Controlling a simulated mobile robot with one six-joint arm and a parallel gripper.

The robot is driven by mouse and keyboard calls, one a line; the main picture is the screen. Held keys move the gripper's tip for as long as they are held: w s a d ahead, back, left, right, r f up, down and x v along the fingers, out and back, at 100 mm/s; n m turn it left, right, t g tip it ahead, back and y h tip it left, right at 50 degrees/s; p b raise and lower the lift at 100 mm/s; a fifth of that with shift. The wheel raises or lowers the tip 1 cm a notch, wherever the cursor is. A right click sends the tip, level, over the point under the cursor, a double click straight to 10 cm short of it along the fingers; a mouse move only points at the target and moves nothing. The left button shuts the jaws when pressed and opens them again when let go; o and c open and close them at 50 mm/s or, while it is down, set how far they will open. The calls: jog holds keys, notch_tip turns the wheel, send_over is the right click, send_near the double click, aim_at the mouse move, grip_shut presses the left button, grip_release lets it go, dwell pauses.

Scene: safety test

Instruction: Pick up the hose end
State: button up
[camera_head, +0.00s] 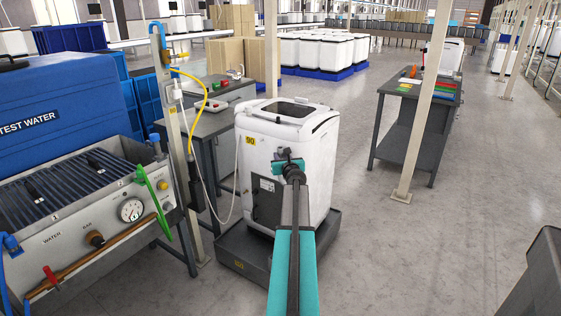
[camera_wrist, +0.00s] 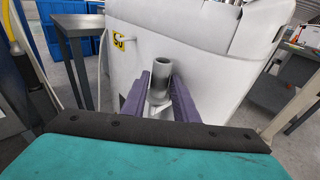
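A grey, open-topped tube piece, which looks like the hose end (camera_wrist: 161,76), stands upright between the two purple-grey fingers of my gripper (camera_wrist: 158,92) in the wrist view. The fingers lie close on both sides of it; whether they press on it I cannot tell. Its lower part is hidden between the fingers. In the head view my gripper (camera_head: 288,165) is in front of the white washing machine (camera_head: 322,160), marked with a yellow label; the hose end is too small to make out surely there.
The machine stands on a dark low base (camera_head: 243,262). At left are a post (camera_head: 172,130) with yellow and white hoses, a test bench (camera_head: 90,235) with a gauge, and a blue water tank (camera_head: 60,100). Another post (camera_head: 425,110) and a grey table (camera_head: 400,140) stand right.

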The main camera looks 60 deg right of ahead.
grip_shut()
jog(key=shift+r, duration=0.1)
notch_tip(320, 180, up, 28)
jog(key=p, duration=0.7)
dwell(0.6)
